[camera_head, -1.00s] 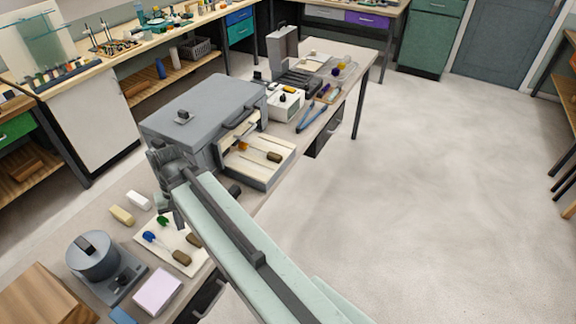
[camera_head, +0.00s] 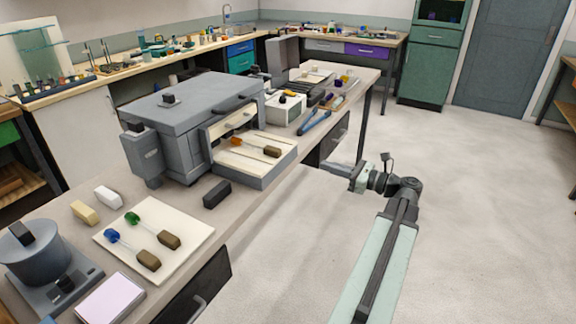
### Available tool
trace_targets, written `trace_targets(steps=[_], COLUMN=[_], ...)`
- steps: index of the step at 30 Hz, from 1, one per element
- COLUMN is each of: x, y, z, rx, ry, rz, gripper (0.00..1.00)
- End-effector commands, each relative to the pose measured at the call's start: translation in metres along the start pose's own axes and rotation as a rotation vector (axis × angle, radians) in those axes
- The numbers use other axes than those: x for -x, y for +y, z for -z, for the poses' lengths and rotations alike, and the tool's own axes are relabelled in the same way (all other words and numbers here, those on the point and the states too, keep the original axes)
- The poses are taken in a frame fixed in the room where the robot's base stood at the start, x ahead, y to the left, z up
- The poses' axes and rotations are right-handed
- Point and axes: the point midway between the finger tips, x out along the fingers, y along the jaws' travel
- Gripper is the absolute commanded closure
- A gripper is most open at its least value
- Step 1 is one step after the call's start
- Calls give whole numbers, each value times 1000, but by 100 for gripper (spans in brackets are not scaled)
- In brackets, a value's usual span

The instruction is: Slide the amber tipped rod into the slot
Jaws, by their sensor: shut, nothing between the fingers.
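The amber tipped rod (camera_head: 255,146), with a dark brown handle, lies on the pale shelf (camera_head: 245,163) at the open front of a grey box-shaped kiln (camera_head: 190,110). Its amber end points left toward the opening and its handle points right. I cannot make out clearly which gap is the slot; the kiln's front opening (camera_head: 232,121) is a dark-edged gap above the shelf. My gripper (camera_head: 328,166) is shut and empty, off the right side of the bench and well right of the rod. Its fingers are small in view.
A blue tipped rod (camera_head: 130,248) and a green tipped rod (camera_head: 151,231) lie on a cream board (camera_head: 185,215). A black block (camera_head: 217,194) sits between board and kiln. A white device (camera_head: 284,107) and blue tongs (camera_head: 314,123) lie beyond the kiln. Floor to the right is clear.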

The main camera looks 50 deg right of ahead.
Motion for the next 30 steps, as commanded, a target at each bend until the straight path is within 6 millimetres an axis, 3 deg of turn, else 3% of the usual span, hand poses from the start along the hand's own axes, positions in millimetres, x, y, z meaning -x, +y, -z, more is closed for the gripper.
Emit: trace_targets(steps=[7,21,30], x=[-25,-123,-143], y=[1,2,2], z=[-1,0,0], rx=[2,3,3], ry=[2,3,3], rz=[-6,-8,-5], gripper=[100,100,100])
